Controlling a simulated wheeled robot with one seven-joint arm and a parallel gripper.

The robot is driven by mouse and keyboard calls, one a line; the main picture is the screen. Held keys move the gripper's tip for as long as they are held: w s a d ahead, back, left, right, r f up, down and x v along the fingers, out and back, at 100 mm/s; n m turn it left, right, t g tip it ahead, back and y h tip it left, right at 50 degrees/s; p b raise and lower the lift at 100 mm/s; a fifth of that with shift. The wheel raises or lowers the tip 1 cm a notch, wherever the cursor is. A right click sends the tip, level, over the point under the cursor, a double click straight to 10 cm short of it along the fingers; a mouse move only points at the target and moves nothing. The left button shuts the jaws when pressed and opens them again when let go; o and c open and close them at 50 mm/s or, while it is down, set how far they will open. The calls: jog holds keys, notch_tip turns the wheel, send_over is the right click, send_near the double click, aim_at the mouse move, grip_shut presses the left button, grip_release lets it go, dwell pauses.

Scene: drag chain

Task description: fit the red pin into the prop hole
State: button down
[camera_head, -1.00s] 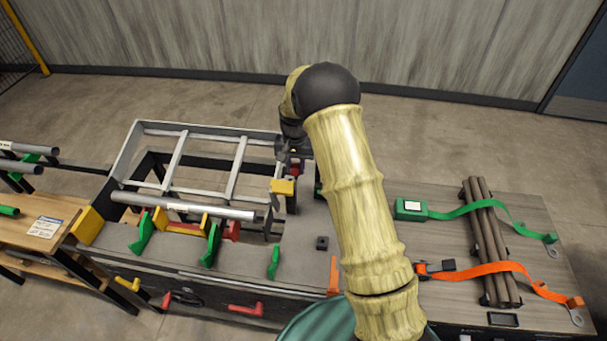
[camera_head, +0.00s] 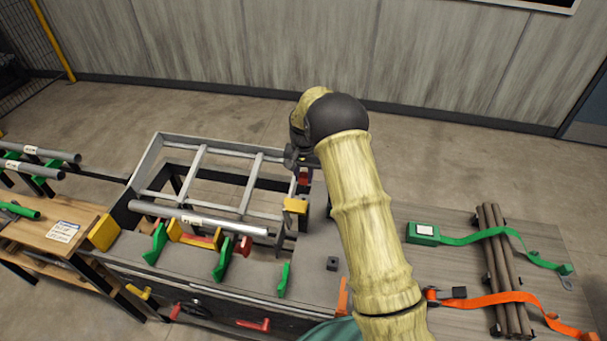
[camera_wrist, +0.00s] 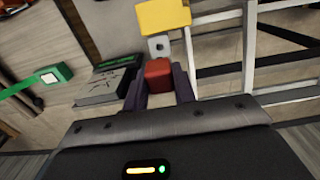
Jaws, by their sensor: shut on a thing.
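The red pin (camera_wrist: 158,76) shows as a red block between the two dark fingers of my gripper (camera_wrist: 159,70) in the wrist view. My gripper is shut on it. Just beyond the pin is a grey block with a dark round hole (camera_wrist: 158,46), which looks like the prop hole. A yellow block (camera_wrist: 163,16) sits beyond that. In the head view the red pin (camera_head: 303,178) shows just above the yellow block (camera_head: 295,205) at the frame's right side. My arm partly covers this spot. I cannot tell whether the pin touches the holed block.
A grey metal frame (camera_head: 203,158) stands on the bench, with a long pipe (camera_head: 165,213) across green supports. To the right, a green strap (camera_head: 480,235) and an orange strap (camera_head: 500,268) cross brown rods (camera_head: 508,300). A small black block (camera_head: 332,263) sits near my arm.

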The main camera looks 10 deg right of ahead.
aim_at(304, 188)
jog(key=shift+f+b, duration=1.1)
jog(key=shift+f, duration=0.95)
jog(key=shift+f+b, duration=1.25)
jog(key=shift+f, duration=0.8)
jog(key=c, duration=1.1)
grip_release()
jog(key=shift+o, duration=0.2)
jog(key=shift+r, duration=0.1)
notch_tip(304, 188, up, 17)
jog(key=b, duration=0.4)
jog(key=shift+r, duration=0.1)
jog(key=shift+s, duration=0.1)
